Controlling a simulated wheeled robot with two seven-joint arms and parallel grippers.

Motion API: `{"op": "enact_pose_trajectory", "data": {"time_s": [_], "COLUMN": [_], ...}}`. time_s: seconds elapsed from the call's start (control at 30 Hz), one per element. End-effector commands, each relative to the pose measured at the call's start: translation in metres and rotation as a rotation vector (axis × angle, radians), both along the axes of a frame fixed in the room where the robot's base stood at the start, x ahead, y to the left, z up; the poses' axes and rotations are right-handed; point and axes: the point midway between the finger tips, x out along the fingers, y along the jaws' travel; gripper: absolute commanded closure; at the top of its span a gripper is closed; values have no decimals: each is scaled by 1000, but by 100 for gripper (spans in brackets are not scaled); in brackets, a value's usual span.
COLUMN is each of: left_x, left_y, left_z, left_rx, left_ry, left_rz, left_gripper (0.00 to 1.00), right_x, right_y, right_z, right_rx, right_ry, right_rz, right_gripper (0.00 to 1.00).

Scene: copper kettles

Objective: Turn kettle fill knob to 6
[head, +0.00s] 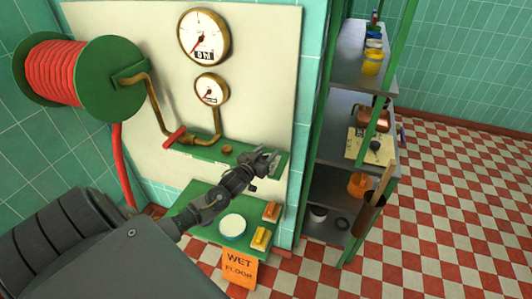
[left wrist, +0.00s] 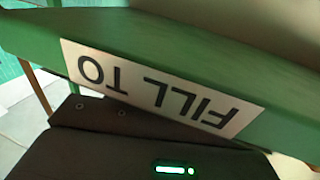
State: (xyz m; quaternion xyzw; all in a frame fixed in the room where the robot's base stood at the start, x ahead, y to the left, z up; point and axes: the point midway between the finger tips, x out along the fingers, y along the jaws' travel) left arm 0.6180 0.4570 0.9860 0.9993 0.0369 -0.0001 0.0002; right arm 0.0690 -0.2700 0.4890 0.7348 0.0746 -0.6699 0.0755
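My left gripper (head: 264,161) is at the right part of the green wall ledge (head: 185,148), close to its surface. Its fingers are small and dark there, and I cannot tell whether they are open or hold anything. In the left wrist view a white label reading "FILL TO" (left wrist: 160,90) shows upside down on the green ledge (left wrist: 200,40), close above my dark gripper body. No fill knob or number scale can be made out; the gripper may cover it. A small brown round part (head: 227,149) sits on the ledge left of the gripper. My right gripper is not in view.
Two gauges (head: 204,37) hang above the ledge, beside a brass pipe with a red lever (head: 175,136). A red hose reel (head: 95,78) is at left. Below is a lower green shelf with a white bowl (head: 233,225). A metal rack (head: 350,95) with a copper kettle (head: 374,112) stands at right.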

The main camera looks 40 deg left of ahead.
Motion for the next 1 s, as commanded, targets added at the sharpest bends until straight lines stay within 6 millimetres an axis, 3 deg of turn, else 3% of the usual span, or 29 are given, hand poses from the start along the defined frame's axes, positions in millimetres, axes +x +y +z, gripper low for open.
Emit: {"op": "enact_pose_trajectory", "data": {"time_s": [0.03,0.27,0.57,1.0], "left_x": [0,0,0,0], "left_y": [0,0,0,-5], "left_z": [0,0,-1,-4], "left_rx": [0,0,3,4], "left_ry": [0,0,-1,-1], "left_rz": [0,0,-51,-367], "left_gripper": [58,86,86,86], "right_x": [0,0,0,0], "right_y": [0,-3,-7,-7], "right_z": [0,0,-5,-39], "right_rx": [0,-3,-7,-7], "right_ry": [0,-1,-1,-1], "right_rz": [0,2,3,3], "right_gripper": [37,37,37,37]}}
